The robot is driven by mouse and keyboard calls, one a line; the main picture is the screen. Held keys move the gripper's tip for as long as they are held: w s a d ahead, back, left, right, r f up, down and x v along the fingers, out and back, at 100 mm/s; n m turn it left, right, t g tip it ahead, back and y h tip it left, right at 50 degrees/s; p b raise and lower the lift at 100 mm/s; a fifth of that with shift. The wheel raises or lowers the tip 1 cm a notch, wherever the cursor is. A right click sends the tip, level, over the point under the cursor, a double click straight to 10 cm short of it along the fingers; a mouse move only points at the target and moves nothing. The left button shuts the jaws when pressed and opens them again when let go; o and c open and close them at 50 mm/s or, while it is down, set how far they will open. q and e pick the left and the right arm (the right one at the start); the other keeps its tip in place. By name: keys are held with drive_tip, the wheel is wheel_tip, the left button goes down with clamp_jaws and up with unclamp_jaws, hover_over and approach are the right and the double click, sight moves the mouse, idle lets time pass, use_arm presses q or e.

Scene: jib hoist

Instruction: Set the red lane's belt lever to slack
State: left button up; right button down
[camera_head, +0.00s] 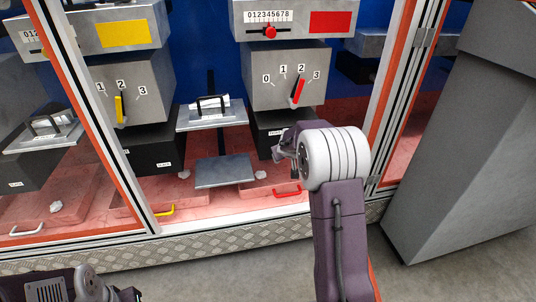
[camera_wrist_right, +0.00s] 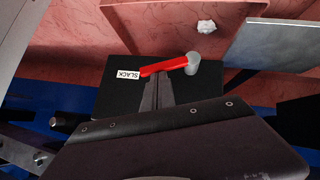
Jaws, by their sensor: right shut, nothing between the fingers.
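In the head view my right gripper (camera_head: 281,152) is in front of the red lane's black box (camera_head: 268,126), and the lever is hidden there. My left gripper is not in view.
Above the box are a grey dial box with a red pointer (camera_head: 298,92) and a scale with a red panel (camera_head: 330,22). The yellow lane (camera_head: 125,90) is to the left. A framed post (camera_head: 398,90) and a grey cabinet (camera_head: 470,140) stand right of my arm.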

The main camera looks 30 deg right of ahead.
drive_tip(key=shift+s+d+f+y, duration=0.1)
drive_tip(key=shift+d+f+y, duration=0.2)
drive_tip(key=shift+s+d+f, duration=0.1)
drive_tip(key=shift+d+f, duration=0.05)
drive_tip(key=shift+f, duration=0.05)
idle(0.7)
drive_tip(key=w+r+p+v, duration=0.2)
drive_tip(key=p+v, duration=0.4)
drive_tip(key=v, duration=0.7)
drive_tip(key=shift+d+p, duration=0.35)
drive_tip(key=shift+d, duration=0.1)
drive_tip(key=shift+r, duration=0.1)
